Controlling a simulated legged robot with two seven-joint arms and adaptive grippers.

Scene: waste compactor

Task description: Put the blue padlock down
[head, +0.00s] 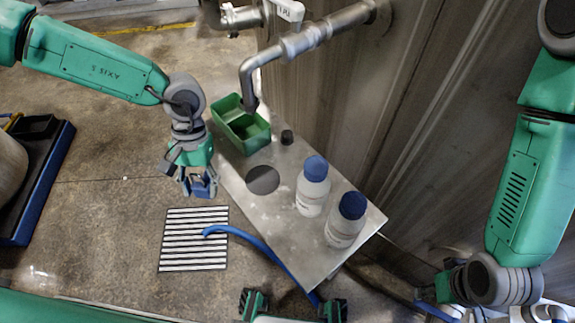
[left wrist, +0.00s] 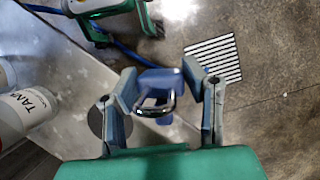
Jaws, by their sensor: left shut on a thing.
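The blue padlock (head: 204,189) hangs in my left gripper (head: 198,182), just left of the metal table's edge in the head view. In the left wrist view the padlock's blue body (left wrist: 160,79) and dark metal shackle (left wrist: 155,108) show between the two fingers of my left gripper (left wrist: 165,84), which is shut on it. The padlock is held up, with the table's edge and the floor behind it. My right arm is at the right of the head view. Its gripper is largely cut off at the bottom right, and its fingers cannot be made out.
A pipe (head: 295,47) reaches over the bin. A blue hose (head: 262,247) crosses from the floor grate (head: 190,240).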

